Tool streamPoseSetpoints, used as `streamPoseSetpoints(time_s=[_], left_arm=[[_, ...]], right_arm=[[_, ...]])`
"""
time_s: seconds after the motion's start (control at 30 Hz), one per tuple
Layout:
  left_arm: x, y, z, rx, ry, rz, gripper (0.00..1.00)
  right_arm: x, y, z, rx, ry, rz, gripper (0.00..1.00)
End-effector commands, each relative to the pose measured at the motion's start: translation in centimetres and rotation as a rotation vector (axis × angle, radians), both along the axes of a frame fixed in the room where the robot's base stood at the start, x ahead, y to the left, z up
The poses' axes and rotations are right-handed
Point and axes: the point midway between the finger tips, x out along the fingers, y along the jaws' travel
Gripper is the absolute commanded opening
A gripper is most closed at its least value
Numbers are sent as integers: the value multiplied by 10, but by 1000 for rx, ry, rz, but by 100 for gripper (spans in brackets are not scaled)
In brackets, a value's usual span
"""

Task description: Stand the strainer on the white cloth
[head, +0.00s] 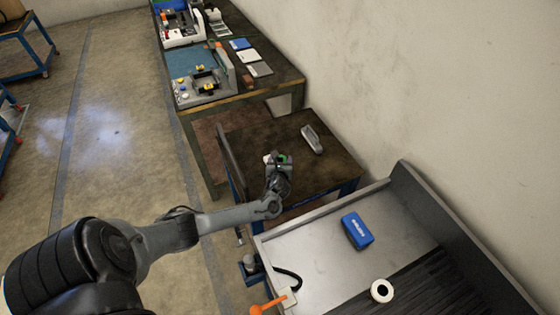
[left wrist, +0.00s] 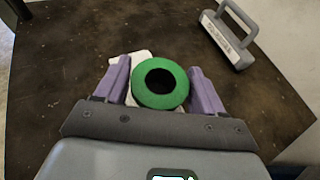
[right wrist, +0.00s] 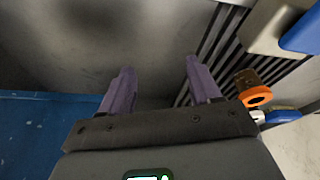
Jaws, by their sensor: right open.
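The strainer shows from above in the left wrist view as a green ring (left wrist: 160,84) with a dark round hole, between the fingers of my left gripper (left wrist: 160,82). It fills nearly the whole gap; whether the fingers press on it is unclear. The white cloth (left wrist: 117,70) lies behind and partly under it in that view, mostly hidden. In the head view my left gripper (head: 279,165) is over the small dark table, with a bit of green beside it. My right gripper (right wrist: 160,80) is open and empty in the right wrist view.
A grey handled block (head: 312,139) lies on the dark table (head: 245,130). The metal bench (head: 310,260) holds a blue box (head: 356,231) and a white ring (head: 382,290). An orange handle (head: 268,304) is at its near edge. A wall stands right of the table.

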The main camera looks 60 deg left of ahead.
Motion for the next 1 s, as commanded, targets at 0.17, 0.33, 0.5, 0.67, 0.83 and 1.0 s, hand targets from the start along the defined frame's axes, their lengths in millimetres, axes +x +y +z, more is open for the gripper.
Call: streamPoseSetpoints(time_s=[0.17,0.33,0.5,0.67,0.83,1.0], left_arm=[[0,0,0,0,0,0,88],[0,0,0,0,0,0,88],[0,0,5,-1,-1,-1,88],[-5,-8,11,-1,2,0,88],[-15,-22,21,-1,2,-1,88],[-28,-40,32,-1,2,0,88]], right_arm=[[0,0,0,-1,0,1,62],[0,0,0,-1,0,1,62],[0,0,2,-1,0,1,62],[0,0,17,-1,1,1,62],[0,0,43,-1,0,1,62],[0,0,72,-1,0,1,62]])
